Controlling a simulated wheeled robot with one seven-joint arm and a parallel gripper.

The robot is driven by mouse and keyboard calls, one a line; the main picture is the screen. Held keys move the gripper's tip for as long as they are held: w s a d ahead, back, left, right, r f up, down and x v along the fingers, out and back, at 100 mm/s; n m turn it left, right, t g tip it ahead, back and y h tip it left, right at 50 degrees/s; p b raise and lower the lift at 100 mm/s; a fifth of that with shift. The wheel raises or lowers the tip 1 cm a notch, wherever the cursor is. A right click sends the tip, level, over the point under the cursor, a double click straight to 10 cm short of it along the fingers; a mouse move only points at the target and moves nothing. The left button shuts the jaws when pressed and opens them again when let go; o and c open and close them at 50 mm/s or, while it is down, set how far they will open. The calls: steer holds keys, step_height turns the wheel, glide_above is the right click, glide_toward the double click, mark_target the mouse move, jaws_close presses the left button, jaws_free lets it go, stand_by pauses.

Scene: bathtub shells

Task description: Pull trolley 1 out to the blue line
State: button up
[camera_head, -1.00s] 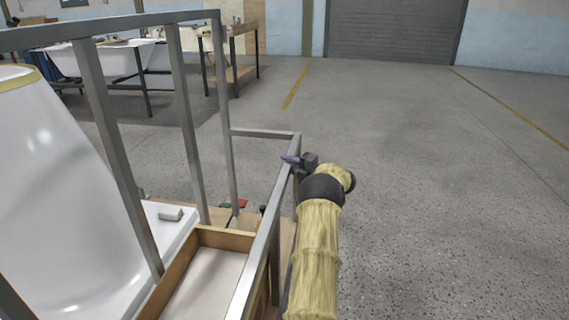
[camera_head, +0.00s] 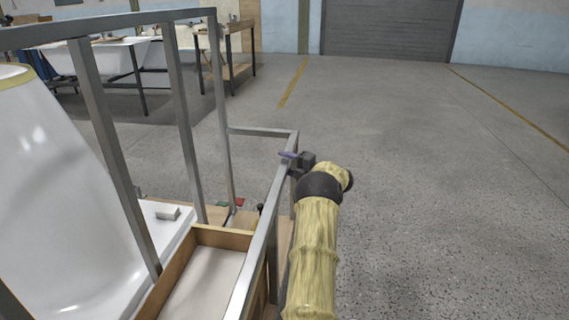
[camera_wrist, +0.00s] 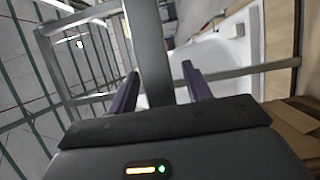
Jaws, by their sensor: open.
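A grey metal trolley frame (camera_head: 262,235) with uprights and a handrail fills the left of the head view. I see no number on it. My gripper (camera_head: 289,157) is at the far right corner of its rail. In the wrist view my gripper (camera_wrist: 160,72) has its two purple fingers apart, with a grey metal bar (camera_wrist: 148,45) showing between them. I cannot tell whether the fingers touch the bar. No blue line shows in either view.
A white tub shell (camera_head: 50,190) and a wooden tray (camera_head: 222,238) sit within the frame. Workbenches (camera_head: 225,58) stand at the back left. Open concrete floor (camera_head: 420,180) lies to the right, with yellow lines (camera_head: 515,112) and a shutter door (camera_head: 390,28) beyond.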

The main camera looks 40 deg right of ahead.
steer(key=p+v, duration=0.4)
steer(key=v, duration=1.3)
